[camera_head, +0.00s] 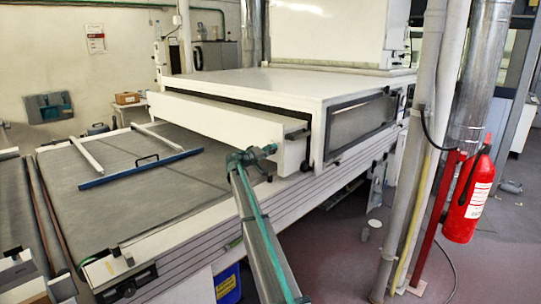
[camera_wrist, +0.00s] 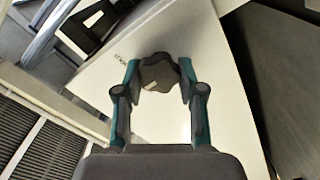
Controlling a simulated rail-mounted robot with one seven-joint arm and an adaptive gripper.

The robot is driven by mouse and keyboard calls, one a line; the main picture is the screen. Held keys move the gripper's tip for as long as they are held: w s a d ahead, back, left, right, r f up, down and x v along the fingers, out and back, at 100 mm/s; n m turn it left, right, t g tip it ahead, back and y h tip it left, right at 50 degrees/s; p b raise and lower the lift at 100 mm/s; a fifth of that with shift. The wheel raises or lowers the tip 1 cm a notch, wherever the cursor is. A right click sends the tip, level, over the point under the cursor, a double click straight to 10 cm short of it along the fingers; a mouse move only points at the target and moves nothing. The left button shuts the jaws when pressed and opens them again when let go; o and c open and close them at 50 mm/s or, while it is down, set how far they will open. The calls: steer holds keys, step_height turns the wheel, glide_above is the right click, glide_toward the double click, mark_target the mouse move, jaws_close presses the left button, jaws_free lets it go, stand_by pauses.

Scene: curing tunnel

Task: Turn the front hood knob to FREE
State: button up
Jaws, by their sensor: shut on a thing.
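The front hood knob (camera_wrist: 160,72) is a dark, lobed knob on a white panel (camera_wrist: 165,125) in the wrist view. A small pale mark shows near its lower left edge. Small dark lettering stands on the panel to its left, too small to read surely. My gripper (camera_wrist: 161,68) is shut on the knob, one teal fingertip against each side. In the head view my gripper (camera_head: 262,154) is at the front end of the white hood (camera_head: 250,84), and the knob is not discernible there.
A belt table (camera_head: 110,180) with a blue-edged frame (camera_head: 140,169) lies left of my arm. A grey pipe (camera_head: 412,170) and a red fire extinguisher (camera_head: 468,205) stand at the right. The floor between them and the machine is mostly clear.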

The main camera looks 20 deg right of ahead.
steer(key=n, duration=0.4)
steer(key=shift+f+n, duration=0.1)
steer(key=shift+n, duration=0.2)
steer(key=shift+f+n, duration=0.1)
steer(key=shift+n, duration=1.9)
steer(key=o, duration=1.2)
steer(key=shift+c, duration=0.2)
steer(key=v, duration=1.2)
